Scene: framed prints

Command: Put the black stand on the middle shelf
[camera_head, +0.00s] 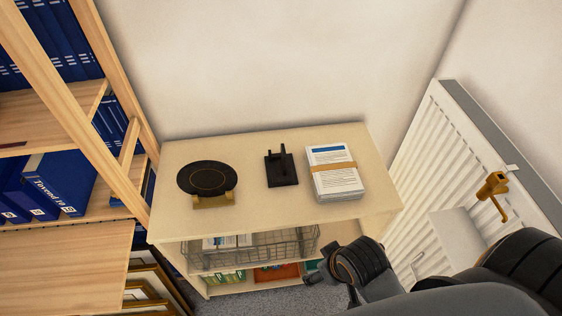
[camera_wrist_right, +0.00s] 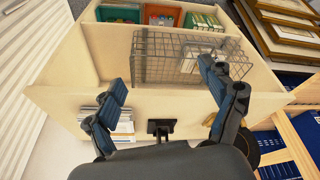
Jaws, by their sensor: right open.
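The black stand (camera_head: 281,170) sits upright on top of the small pale wooden shelf unit (camera_head: 240,206), between a round black device and a paper stack. In the right wrist view the stand (camera_wrist_right: 161,128) shows low in the picture, beyond my gripper. The middle shelf (camera_wrist_right: 95,68) is under the top board, with a wire basket (camera_wrist_right: 180,55) on it. My right gripper (camera_head: 316,274) is in front of the unit, apart from the stand. In the wrist view its fingers (camera_wrist_right: 160,80) are spread with nothing between them. My left gripper is not in view.
A banded paper stack (camera_head: 335,174) stands right of the stand, the round black device (camera_head: 207,178) left. Beside the basket the middle shelf is bare. Coloured boxes (camera_wrist_right: 164,15) fill the bottom shelf. A radiator (camera_head: 440,165) is at right, a binder bookcase (camera_head: 70,95) at left.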

